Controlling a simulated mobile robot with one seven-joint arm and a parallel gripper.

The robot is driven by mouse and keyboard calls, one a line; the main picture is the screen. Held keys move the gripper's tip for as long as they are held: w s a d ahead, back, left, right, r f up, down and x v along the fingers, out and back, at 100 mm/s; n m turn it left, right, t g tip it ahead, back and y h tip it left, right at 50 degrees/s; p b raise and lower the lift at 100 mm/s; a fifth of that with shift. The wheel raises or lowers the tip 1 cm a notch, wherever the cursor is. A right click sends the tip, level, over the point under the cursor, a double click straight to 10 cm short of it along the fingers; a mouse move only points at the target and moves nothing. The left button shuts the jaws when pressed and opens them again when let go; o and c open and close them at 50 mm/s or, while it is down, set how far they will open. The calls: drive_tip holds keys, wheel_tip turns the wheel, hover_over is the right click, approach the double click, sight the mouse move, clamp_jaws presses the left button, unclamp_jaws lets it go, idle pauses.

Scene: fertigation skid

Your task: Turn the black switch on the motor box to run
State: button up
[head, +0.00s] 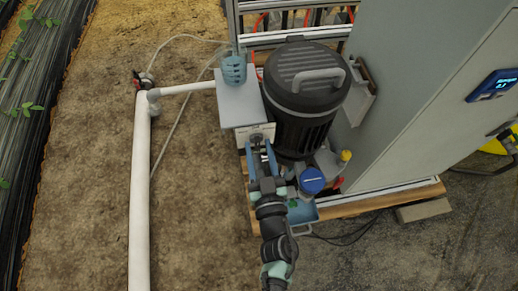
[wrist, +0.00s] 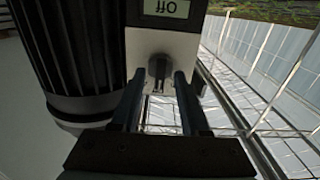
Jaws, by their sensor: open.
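The grey motor box (head: 240,104) is beside the dark motor. Its pale front plate (wrist: 188,50) carries the black switch (wrist: 159,67), a round knob that also shows small in the head view (head: 257,139). A label (wrist: 167,8) on the box reads "Off", upside down in the wrist view. My gripper (head: 261,147) is open at the front plate. In the wrist view its two fingers (wrist: 160,76) stand one on each side of the knob. I cannot tell whether they touch it.
The black motor (head: 304,95) stands close to the right of the box. A blue-capped part (head: 312,180) is right of my gripper. A grey cabinet (head: 415,90) is farther right. A white pipe (head: 139,200) runs along the left, with bare ground between.

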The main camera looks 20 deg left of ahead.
clamp_jaws()
drive_tip(key=shift+n, duration=0.4)
drive_tip(key=n, duration=0.3)
drive_tip(key=shift+s+a+n, duration=0.1)
drive_tip(key=shift+n, duration=2.4)
unclamp_jaws()
